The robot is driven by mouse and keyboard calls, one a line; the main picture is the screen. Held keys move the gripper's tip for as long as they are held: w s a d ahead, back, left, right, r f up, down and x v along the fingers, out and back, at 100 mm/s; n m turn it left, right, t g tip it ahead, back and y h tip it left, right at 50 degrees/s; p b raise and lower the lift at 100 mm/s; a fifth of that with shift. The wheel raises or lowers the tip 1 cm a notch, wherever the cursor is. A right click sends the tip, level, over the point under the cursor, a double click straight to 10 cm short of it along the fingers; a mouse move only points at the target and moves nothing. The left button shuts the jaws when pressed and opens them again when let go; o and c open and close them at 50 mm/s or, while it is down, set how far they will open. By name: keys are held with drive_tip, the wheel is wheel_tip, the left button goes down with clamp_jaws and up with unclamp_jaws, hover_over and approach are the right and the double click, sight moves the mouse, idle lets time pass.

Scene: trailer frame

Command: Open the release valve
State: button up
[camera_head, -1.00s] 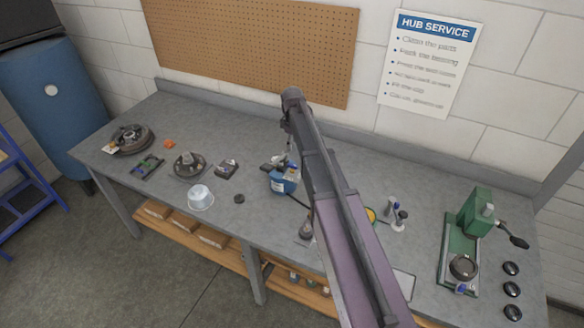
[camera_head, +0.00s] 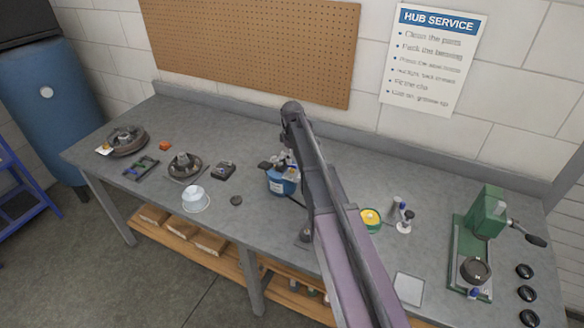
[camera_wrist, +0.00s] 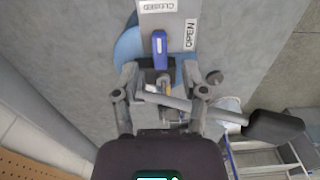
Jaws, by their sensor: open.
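The blue pump (camera_head: 281,182) stands on the grey bench, partly hidden by my arm in the head view. In the wrist view its blue valve lever (camera_wrist: 160,43) points at the CLOSED label (camera_wrist: 158,6); the OPEN label (camera_wrist: 190,35) lies to the right of the lever. My gripper (camera_wrist: 160,92) is open, its two fingers on either side of the pump's metal fittings, just below the blue lever in the picture. I cannot tell whether the fingers touch anything. The head view does not show the fingertips clearly.
A metal pump handle with a black grip (camera_wrist: 274,128) crosses the fingers' area and runs right. The bench (camera_head: 215,235) also holds a white cup (camera_head: 195,200), a hub part (camera_head: 184,166) and a green press (camera_head: 485,215). A pegboard wall (camera_head: 255,50) stands behind.

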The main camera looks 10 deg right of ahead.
sight(292, 167)
drive_tip(key=shift+f+b, duration=1.15)
drive_tip(key=shift+f, duration=0.3)
clamp_jaws()
